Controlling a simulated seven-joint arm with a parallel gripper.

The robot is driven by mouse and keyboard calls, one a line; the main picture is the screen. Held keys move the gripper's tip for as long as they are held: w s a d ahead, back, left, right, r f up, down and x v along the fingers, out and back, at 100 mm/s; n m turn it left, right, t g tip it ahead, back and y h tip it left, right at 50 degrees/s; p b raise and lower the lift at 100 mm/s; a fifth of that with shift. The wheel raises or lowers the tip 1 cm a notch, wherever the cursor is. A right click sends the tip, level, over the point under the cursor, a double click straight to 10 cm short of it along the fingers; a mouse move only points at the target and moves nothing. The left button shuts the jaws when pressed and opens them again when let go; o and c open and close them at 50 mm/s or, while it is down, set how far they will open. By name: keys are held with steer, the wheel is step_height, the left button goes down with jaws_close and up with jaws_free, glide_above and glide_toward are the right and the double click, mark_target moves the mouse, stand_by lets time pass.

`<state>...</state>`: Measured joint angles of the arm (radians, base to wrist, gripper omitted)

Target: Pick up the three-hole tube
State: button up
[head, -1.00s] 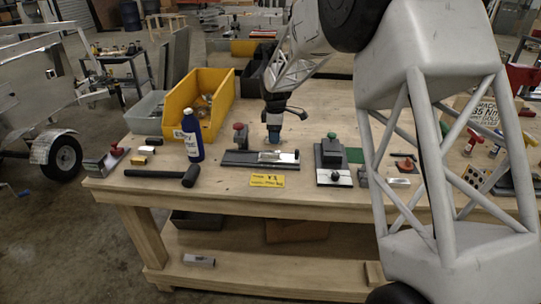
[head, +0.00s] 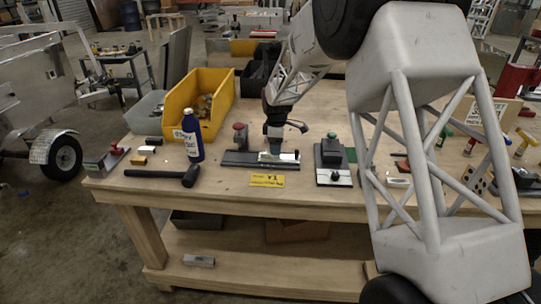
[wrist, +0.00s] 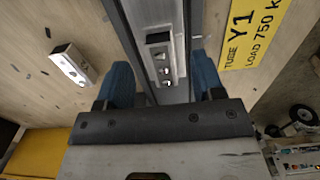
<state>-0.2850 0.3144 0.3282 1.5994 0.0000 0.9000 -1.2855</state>
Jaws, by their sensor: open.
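A silver tube with three visible holes (wrist: 164,68) lies in a dark fixture (wrist: 189,30) in the wrist view. In the head view the tube (head: 283,156) shows only partly, behind and below my gripper (head: 275,150), in the fixture (head: 232,158) on the workbench. In the wrist view my gripper (wrist: 163,82) is open, with one blue finger on either side of the fixture and tube. Nothing is held. I cannot tell whether the fingers touch the fixture.
A yellow label (head: 267,180) reading Y1 lies in front of the fixture. A green-knobbed fixture (head: 332,160) is to the right. Another tube (head: 198,261) lies on the lower shelf.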

steer(key=shift+f, duration=1.3)
steer(key=c, duration=1.1)
steer(key=shift+r, duration=0.15)
steer(key=shift+r, duration=0.5)
steer(key=shift+s+d+r, duration=0.1)
steer(key=shift+s+r, duration=0.05)
steer(key=shift+r, duration=0.45)
steer(key=shift+s+r, duration=0.15)
steer(key=shift+r, duration=0.45)
steer(key=s+d, duration=0.1)
steer(key=s, duration=0.4)
steer(key=s+d+r, duration=0.1)
steer(key=s, duration=0.4)
steer(key=s+d, duration=0.2)
steer(key=s, duration=0.2)
steer(key=shift+s+d+r, duration=0.1)
steer(key=shift+s+r, duration=0.05)
steer(key=shift+s, duration=0.25)
